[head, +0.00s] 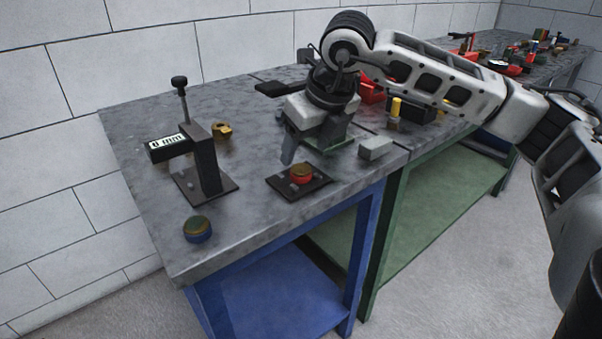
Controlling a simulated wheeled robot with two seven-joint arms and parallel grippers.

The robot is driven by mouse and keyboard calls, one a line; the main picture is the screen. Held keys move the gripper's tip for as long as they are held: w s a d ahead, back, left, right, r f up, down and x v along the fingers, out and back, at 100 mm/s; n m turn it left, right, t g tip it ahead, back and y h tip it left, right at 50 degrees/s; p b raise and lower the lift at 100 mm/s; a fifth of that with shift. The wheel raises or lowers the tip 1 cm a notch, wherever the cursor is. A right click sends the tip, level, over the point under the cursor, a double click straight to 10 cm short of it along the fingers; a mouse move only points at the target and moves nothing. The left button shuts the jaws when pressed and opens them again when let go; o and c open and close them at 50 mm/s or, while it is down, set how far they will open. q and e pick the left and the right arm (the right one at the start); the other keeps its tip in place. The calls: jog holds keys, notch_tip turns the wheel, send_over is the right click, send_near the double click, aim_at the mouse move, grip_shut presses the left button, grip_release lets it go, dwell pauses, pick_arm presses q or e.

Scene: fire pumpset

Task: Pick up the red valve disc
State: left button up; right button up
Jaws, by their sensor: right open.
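The red valve disc (301,177), with a brownish-gold top, sits on a small dark square plate (284,189) near the front edge of the grey bench top. My right gripper (309,152) hangs just behind and above the disc, pointing down. One finger shows at its left and the other side is partly hidden by the gripper's body. It is open, empty and apart from the disc. My left gripper is not in view.
A gauge stand (204,165) with a display reading "0 mm" stands left of the disc. A blue disc (198,230) lies at the front left corner. A brass fitting (222,130) lies behind the stand. A grey block (375,148) lies right of my gripper.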

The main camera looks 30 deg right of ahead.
aim_at(301, 168)
jog(key=x, duration=0.5)
jog(key=shift+s+d+f, duration=0.1)
jog(key=shift+s+d, duration=0.05)
jog(key=shift+s, duration=0.1)
jog(key=c, duration=1.2)
